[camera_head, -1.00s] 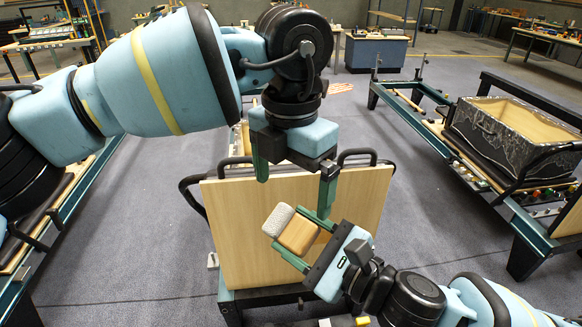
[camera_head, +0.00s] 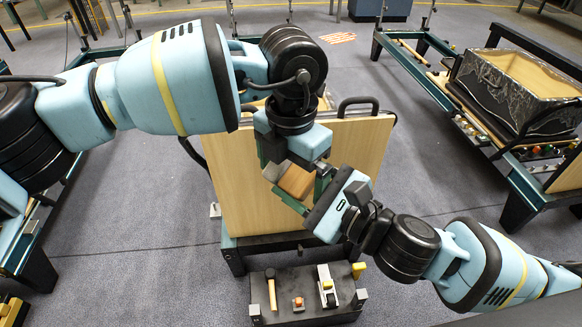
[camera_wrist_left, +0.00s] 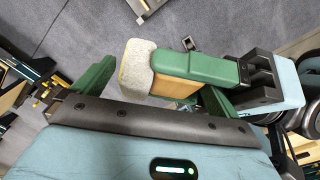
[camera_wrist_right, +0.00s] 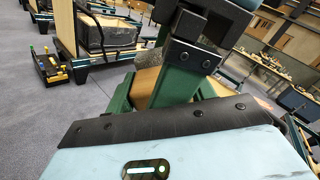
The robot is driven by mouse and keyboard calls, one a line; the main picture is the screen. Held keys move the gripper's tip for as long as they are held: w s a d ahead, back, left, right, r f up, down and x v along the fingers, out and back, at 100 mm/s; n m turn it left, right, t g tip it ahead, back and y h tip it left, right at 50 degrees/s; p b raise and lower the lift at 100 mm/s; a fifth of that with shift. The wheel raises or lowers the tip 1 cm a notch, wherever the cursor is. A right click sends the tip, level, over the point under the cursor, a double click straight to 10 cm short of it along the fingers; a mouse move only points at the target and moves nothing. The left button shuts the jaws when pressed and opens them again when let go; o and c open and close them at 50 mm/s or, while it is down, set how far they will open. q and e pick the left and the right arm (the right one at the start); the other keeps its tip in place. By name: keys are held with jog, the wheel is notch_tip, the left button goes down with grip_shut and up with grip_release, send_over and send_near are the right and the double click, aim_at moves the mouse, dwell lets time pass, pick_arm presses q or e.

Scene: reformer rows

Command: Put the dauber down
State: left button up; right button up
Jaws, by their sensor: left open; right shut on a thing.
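The dauber is a tan wooden block (camera_head: 297,182) with a rough pale grey pad on one end. My right gripper (camera_head: 303,187) is shut on its wooden part and holds it up in front of the upright wooden board (camera_head: 355,165). My left gripper (camera_head: 290,170) is open and comes down from above at the dauber. In the left wrist view, the dauber's grey pad (camera_wrist_left: 137,65) shows between the left fingers, with a right finger along the wood. In the right wrist view, a left finger hides part of the wood (camera_wrist_right: 147,80). Contact with the left fingers cannot be told.
A low black stand (camera_head: 290,318) below the board holds a hammer (camera_head: 271,288), a small block (camera_head: 298,303) and other small tools. A reformer with a box (camera_head: 515,85) stands at the right. Grey floor (camera_head: 130,225) lies open at the left.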

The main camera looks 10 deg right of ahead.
pick_arm(q)
jog(key=c, duration=0.9)
jog(key=shift+c, duration=0.9)
pick_arm(e)
jog(key=o, duration=0.9)
jog(key=shift+o, duration=0.2)
jog(key=shift+s+d+f+m+t+h, duration=0.3)
jog(key=shift+d+f+m+h, duration=0.1)
jog(key=shift+d, duration=0.1)
jog(key=s+d+f+m+t+h, duration=0.2)
jog(key=d+f+m+h, duration=0.25)
jog(key=d, duration=0.25)
jog(key=s+d+f+m+t+h, duration=0.2)
jog(key=d+f+m+h, duration=0.1)
jog(key=d+f+h, duration=0.3)
pick_arm(q)
notch_tip(320, 180, down, 33)
jog(key=s+g+b, duration=0.2)
jog(key=g+b, duration=0.2)
jog(key=b, duration=1.4)
jog(key=shift+b, duration=0.3)
pick_arm(e)
jog(key=w+f, duration=0.4)
jog(key=f, duration=0.3)
jog(key=w+f, duration=0.4)
jog(key=f, duration=0.3)
jog(key=shift+w+d+f, duration=0.2)
jog(key=shift+w+d, duration=0.1)
jog(key=shift+d, duration=0.05)
